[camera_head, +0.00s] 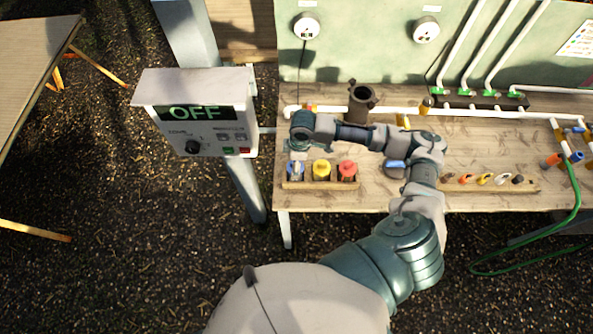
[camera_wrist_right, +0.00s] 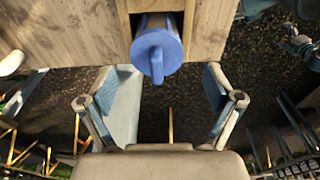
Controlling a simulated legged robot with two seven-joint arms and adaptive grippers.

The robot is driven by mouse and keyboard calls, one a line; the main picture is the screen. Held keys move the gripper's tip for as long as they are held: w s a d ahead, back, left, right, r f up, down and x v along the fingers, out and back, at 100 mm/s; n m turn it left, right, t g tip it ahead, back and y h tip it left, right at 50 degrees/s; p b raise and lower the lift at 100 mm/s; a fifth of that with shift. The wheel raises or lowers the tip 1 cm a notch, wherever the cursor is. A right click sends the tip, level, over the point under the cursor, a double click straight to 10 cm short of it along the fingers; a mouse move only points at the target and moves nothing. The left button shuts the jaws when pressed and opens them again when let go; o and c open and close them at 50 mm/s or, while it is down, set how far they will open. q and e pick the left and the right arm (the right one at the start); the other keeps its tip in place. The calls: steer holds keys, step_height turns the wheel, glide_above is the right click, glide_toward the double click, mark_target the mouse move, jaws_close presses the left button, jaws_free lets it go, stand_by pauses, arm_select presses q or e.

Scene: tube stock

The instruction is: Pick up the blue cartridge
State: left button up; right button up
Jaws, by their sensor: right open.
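The blue cartridge (camera_head: 296,178) stands at the left end of a small wooden rack at the table's front edge. It shows large in the right wrist view (camera_wrist_right: 158,55), in its wooden slot with a handle on its end. My right gripper (camera_head: 297,163) is over the cartridge in the head view and partly hides it. In the right wrist view the gripper (camera_wrist_right: 164,82) is open and empty, its two fingers spread to either side below the cartridge. No contact shows there. My left gripper is in neither view.
A yellow cartridge (camera_head: 321,170) and a red cartridge (camera_head: 347,169) stand close on the right in the same rack. A control box (camera_head: 205,115) reading OFF stands left of the table. White pipes (camera_head: 480,112) run behind my right arm.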

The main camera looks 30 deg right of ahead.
steer(key=f, duration=0.4)
steer(key=shift+w+a, duration=0.2)
steer(key=shift+a, duration=0.15)
steer(key=shift+d, duration=0.4)
steer(key=shift+d+f, duration=0.1)
steer(key=shift+d, duration=0.05)
steer(key=shift+c, duration=1.4)
steer(key=shift+d, duration=0.15)
steer(key=c, duration=0.9)
steer(key=shift+a, duration=0.45)
steer(key=shift+c, duration=0.2)
steer(key=shift+r, duration=0.25)
step_height(320, 180, up, 9)
steer(key=shift+w+f, duration=0.1)
steer(key=shift+r, duration=0.5)
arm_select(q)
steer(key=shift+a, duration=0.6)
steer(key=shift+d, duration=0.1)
arm_select(e)
steer(key=shift+d, duration=0.15)
